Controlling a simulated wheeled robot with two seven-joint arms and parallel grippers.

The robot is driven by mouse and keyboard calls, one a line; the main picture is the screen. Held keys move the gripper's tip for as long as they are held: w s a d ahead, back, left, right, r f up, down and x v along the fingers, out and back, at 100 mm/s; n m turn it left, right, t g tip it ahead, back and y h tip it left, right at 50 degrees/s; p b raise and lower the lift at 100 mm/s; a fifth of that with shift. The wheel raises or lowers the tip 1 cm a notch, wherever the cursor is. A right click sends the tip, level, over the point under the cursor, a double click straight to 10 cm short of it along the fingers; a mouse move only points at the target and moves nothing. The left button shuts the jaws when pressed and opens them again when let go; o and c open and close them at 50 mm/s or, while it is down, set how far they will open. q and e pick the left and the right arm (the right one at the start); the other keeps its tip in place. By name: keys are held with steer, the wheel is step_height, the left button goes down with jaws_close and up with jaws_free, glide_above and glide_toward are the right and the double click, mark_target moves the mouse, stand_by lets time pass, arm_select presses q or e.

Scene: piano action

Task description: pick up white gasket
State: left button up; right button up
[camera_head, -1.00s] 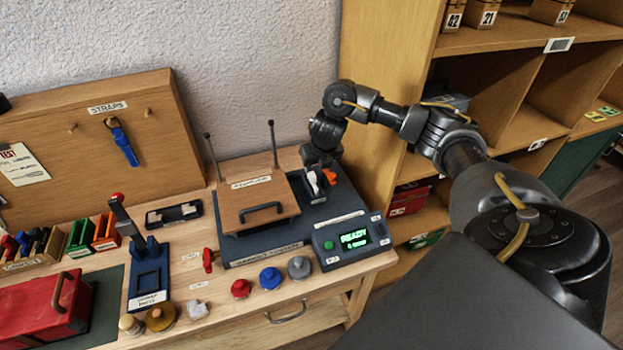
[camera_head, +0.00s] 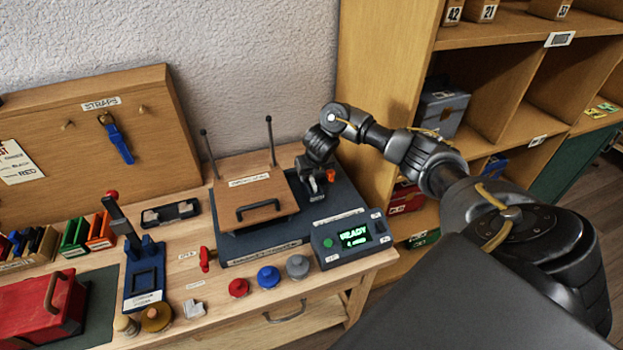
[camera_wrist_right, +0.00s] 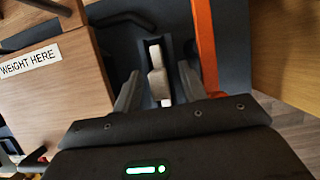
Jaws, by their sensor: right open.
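A small white piece (camera_wrist_right: 158,82), which seems to be the gasket, sits in a dark holder on the dark base (camera_head: 265,238) of the bench device. Its full shape is hard to tell. In the head view my right gripper (camera_head: 314,181) is low over the right side of that base and covers most of the piece. In the right wrist view the right gripper (camera_wrist_right: 158,74) is open, one finger on each side of the white piece, with gaps visible. My left gripper is not in view.
An orange upright strip (camera_wrist_right: 205,45) stands close to the right finger. A wooden plate (camera_head: 255,201) labelled "WEIGHT HERE", with a handle, lies to the left. A READY display box (camera_head: 350,239) is in front. Wooden shelving (camera_head: 385,100) rises close on the right.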

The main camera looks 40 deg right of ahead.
jaws_close()
